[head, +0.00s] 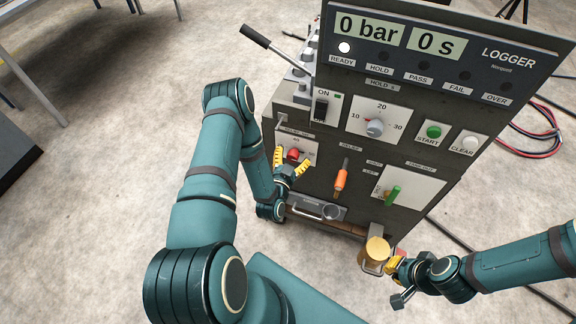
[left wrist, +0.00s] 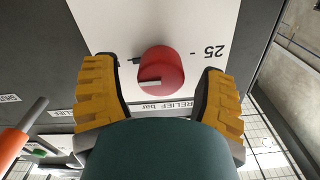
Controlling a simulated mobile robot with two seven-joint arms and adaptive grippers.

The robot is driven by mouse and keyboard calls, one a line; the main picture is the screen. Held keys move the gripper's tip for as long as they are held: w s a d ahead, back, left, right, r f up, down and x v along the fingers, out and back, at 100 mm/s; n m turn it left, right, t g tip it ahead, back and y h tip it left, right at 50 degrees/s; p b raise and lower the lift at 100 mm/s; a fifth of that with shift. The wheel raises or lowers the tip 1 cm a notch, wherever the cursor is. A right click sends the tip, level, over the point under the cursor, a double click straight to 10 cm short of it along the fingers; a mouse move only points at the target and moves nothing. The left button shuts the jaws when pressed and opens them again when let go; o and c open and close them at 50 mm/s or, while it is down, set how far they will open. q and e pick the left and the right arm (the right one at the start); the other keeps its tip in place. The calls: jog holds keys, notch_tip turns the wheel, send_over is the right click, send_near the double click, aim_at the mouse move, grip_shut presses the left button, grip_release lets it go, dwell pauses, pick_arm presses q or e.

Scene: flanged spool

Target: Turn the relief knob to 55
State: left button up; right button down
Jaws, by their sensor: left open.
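The relief knob (head: 293,154) is a small red knob on a white scale plate at the left of the cabinet front. In the left wrist view the knob (left wrist: 163,68) appears upside down, with a white mark near its lower left edge, a "25" to its right and a "RELIEF bar" label below. My left gripper (head: 290,165) is open, its yellow fingers on either side of the knob with gaps between. It also shows in the left wrist view (left wrist: 160,95). My right gripper (head: 393,267) is beside a brass cylinder (head: 376,250); its jaw state is unclear.
The logger display (head: 400,40) reads 0 bar and 0 s, with the READY lamp lit. A hold knob (head: 375,127), green START button (head: 433,132), orange-handled tool (head: 341,179) and green handle (head: 393,196) are on the cabinet. A black-gripped lever (head: 256,37) sticks out upper left.

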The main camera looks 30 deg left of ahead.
pick_arm(q)
jog(key=v, duration=1.1)
jog(key=shift+s, duration=0.25)
jog(key=w+d+f+m+g+h, duration=0.15)
jog(key=w+d+g+h, duration=0.25)
jog(key=d+g+h, duration=0.5)
jog(key=s+d+r+n+g, duration=0.3)
jog(key=s+d+g, duration=0.3)
jog(key=s+d, duration=0.3)
jog(key=shift+s+d+r+n+g+y, duration=0.3)
jog(key=shift+d+n+g+y, duration=0.1)
jog(key=shift+d, duration=0.1)
